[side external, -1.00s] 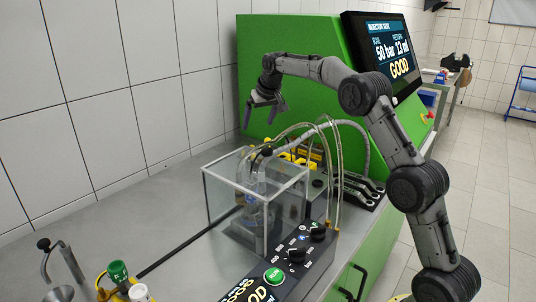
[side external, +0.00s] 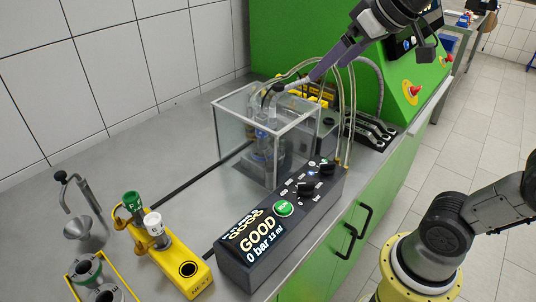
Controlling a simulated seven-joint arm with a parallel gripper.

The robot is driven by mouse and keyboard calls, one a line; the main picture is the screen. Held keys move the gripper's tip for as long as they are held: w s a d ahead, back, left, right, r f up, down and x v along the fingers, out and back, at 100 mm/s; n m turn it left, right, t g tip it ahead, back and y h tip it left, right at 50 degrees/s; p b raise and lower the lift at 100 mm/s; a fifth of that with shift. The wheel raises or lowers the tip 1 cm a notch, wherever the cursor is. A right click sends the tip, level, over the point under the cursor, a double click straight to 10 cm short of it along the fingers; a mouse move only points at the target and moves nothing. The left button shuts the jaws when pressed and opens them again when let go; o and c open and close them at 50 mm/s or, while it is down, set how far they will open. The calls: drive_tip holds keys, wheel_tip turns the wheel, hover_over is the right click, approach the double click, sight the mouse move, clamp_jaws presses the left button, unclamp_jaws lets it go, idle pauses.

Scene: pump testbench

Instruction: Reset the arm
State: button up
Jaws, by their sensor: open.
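My gripper (side external: 328,66) is in the upper right of the side external view. Its two dark, purplish fingers point down and to the left, apart, with nothing seen between them. They are near the clear hoses above the back right of the glass box (side external: 232,133). I cannot tell whether they touch the hoses. Part of my arm between the gripper and the base is out of the picture.
A black control box (side external: 262,248) with a green button reads GOOD, 0 bar, 13 ml. A yellow stand (side external: 172,262) holds green and white capped items. A green cabinet (side external: 283,50) rises behind. The grey bench is clear at back left.

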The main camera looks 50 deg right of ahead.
drive_tip(key=s+a+f+n+g, duration=0.1)
drive_tip(key=s+f+g, duration=0.1)
drive_tip(key=s+f, duration=1)
wheel_tip(320, 180, down, 2)
drive_tip(key=shift+a+f+y, duration=0.1)
drive_tip(key=shift+a+y, duration=0.2)
